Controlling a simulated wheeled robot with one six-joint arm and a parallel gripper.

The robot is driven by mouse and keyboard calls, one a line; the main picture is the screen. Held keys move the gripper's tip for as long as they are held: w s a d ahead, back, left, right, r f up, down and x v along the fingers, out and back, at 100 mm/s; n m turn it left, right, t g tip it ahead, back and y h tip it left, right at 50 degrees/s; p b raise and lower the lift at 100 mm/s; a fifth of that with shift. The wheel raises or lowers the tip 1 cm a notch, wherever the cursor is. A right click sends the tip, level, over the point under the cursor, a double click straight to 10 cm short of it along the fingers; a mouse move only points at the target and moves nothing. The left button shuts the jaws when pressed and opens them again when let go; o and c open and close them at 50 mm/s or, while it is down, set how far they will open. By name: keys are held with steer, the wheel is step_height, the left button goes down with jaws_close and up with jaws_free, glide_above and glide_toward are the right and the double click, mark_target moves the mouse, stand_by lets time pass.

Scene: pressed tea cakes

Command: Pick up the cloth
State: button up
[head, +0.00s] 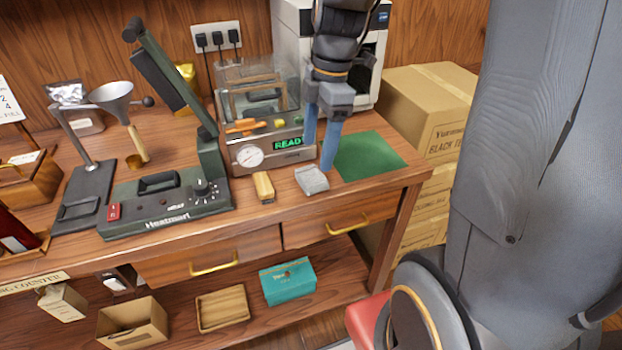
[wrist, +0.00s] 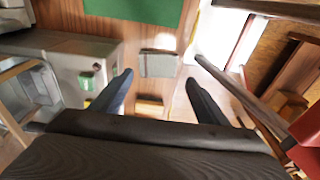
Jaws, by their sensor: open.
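The cloth (head: 311,180) is a small grey folded piece lying on the wooden counter near its front edge, left of the green mat. In the wrist view the cloth (wrist: 158,65) lies flat, just beyond the fingertips and roughly centred between them. My gripper (head: 318,156) points down, open and empty, with its blue fingers above and just behind the cloth in the head view. In the wrist view my gripper (wrist: 158,78) has its two fingers spread wide. I see no contact with the cloth.
A yellowish wooden block (head: 264,187) lies close left of the cloth. The clear-sided machine with a READY display (head: 289,144) stands right beside my fingers. The green mat (head: 370,156) is bare. A heat press (head: 165,205) stands further left.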

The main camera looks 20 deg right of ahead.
mark_target(311, 175)
steer(key=shift+w+n, duration=0.15)
steer(key=shift+n, duration=0.15)
steer(key=shift+w+a+f+p, duration=0.1)
steer(key=shift+a+f+p, duration=0.15)
steer(key=shift+f, duration=1)
steer(key=shift+a+f+p, duration=0.1)
steer(key=shift+f+p, duration=0.3)
steer(key=shift+f, duration=0.85)
steer(key=shift+w+a+f+p, duration=0.1)
steer(key=shift+a+f+p, duration=0.15)
steer(key=shift+f, duration=1)
steer(key=c, duration=0.8)
